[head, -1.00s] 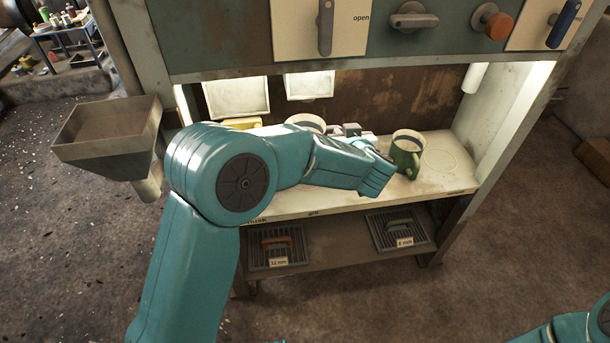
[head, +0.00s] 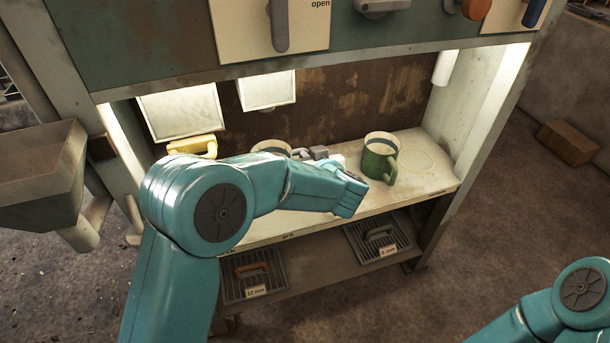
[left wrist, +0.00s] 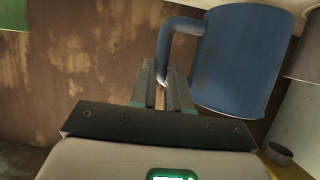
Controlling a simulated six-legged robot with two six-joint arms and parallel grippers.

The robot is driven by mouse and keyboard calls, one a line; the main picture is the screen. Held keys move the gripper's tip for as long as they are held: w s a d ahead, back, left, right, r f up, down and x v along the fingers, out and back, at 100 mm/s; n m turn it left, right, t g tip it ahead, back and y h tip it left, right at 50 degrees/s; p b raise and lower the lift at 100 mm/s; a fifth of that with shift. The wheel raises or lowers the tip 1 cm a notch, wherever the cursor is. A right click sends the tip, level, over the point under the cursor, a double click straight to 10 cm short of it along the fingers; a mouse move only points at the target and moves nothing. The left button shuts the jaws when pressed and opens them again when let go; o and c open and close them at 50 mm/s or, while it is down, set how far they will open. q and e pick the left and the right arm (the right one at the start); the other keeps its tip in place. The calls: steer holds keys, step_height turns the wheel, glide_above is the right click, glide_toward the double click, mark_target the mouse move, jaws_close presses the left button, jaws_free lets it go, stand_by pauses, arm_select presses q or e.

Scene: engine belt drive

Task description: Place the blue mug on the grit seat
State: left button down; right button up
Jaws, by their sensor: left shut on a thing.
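The blue mug (left wrist: 238,60) fills the upper right of the left wrist view, with its handle between the fingers. My left gripper (left wrist: 165,85) is shut on that handle. In the head view my left gripper (head: 315,153) is mostly behind my own arm, over the counter. A round rim (head: 272,146) beside it shows above my arm and fits the mug's top, but its colour is unclear. The label "grit" (head: 288,235) is on the counter's front edge; the seat behind it is hidden by my arm. My right gripper is not in view.
A green mug (head: 380,158) stands on the counter (head: 430,190), right of my left gripper. An empty ring mark lies to its right. A yellow handled thing (head: 193,146) is at the back left. A hopper (head: 40,175) stands outside left; a panel overhangs the counter.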

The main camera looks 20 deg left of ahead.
arm_select(q)
step_height(320, 180, down, 4)
steer(key=shift+f+b, duration=0.25)
steer(key=shift+b, duration=0.7)
steer(key=shift+r, duration=0.15)
steer(key=shift+s, duration=0.1)
steer(key=c, duration=1.1)
jaws_free()
